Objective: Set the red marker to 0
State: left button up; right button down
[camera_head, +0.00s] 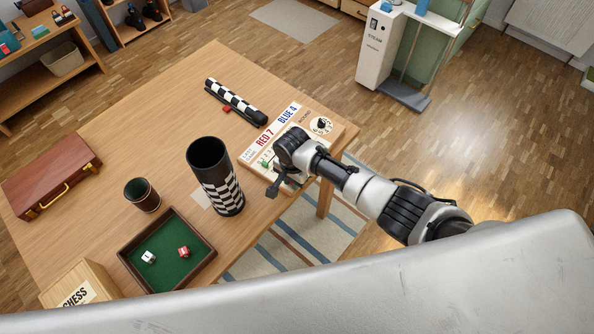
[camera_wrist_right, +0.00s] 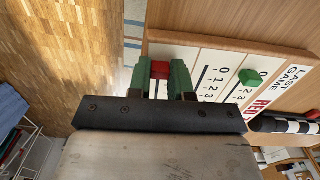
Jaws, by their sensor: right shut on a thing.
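The scoreboard (camera_head: 338,128) lies on the table and reads "RED 7" and "BLUE 4". My right gripper (camera_head: 274,188) is over its near edge. In the right wrist view, the fingers of my right gripper (camera_wrist_right: 160,78) are shut on the red marker (camera_wrist_right: 160,69), a small red block. A scale numbered from 0 to 3 shows just right of the fingers; the gripper hides the rest of it. The marker appears about level with the upper numbers, but I cannot tell its exact mark. A green marker (camera_wrist_right: 250,77) sits by the top of another scale. My left gripper is not in view.
A tall checkered cup (camera_head: 215,178) stands left of the scoreboard. A checkered roll (camera_head: 236,102) lies behind it. A green-lined dice tray (camera_head: 138,257), a small dark cup (camera_head: 142,194) and a brown case (camera_head: 52,172) are farther left. The table's back middle is clear.

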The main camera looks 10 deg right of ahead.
jog(key=c, duration=1)
grip_release()
jog(key=shift+a, duration=0.1)
notch_tip(320, 180, up, 11)
jog(key=shift+f, duration=0.1)
